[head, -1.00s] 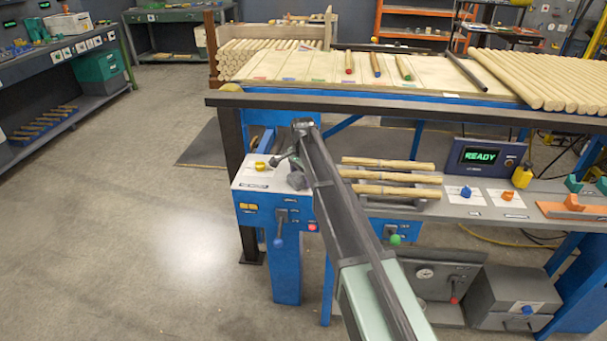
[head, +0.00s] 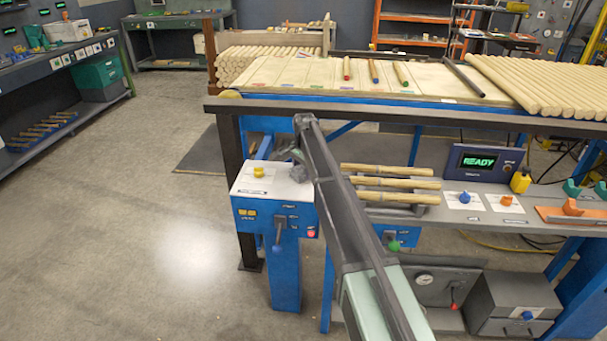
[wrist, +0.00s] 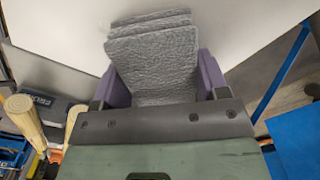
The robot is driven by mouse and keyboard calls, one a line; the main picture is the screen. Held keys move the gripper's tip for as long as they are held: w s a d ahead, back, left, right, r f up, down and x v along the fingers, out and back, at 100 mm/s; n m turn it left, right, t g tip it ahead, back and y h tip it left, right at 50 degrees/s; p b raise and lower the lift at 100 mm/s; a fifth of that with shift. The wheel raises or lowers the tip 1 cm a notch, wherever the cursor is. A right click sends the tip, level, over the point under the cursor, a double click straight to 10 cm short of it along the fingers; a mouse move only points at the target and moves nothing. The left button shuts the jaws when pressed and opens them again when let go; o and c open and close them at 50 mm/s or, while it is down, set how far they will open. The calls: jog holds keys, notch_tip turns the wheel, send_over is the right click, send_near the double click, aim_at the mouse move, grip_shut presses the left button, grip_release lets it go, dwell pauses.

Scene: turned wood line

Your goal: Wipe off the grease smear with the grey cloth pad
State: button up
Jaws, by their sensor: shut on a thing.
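The grey cloth pad (wrist: 155,62) is a folded, layered block between the two purple fingers of my gripper (wrist: 162,82) in the wrist view. The gripper is shut on it, and the pad's far end points at a plain white surface. In the head view, the pad (head: 298,172) shows as a small grey shape at the right edge of the white top (head: 262,182) of the blue stand. My arm hides most of the gripper there. I cannot tell whether the pad touches the top. I cannot make out a grease smear in either view.
A yellow knob (head: 259,171) stands on the white top. A lever with a blue knob (head: 277,248) hangs on the stand's front. Wooden spindles (head: 390,183) lie on a rack just right of my arm. A dark table rail (head: 400,113) runs behind. Floor at left is clear.

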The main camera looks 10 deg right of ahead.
jog(key=shift+w+d, duration=0.1)
jog(key=shift+w, duration=0.2)
jog(key=shift+r, duration=0.1)
notch_tip(320, 180, up, 9)
jog(key=p, duration=0.9)
jog(key=shift+r, duration=0.1)
jog(key=shift+f, duration=0.2)
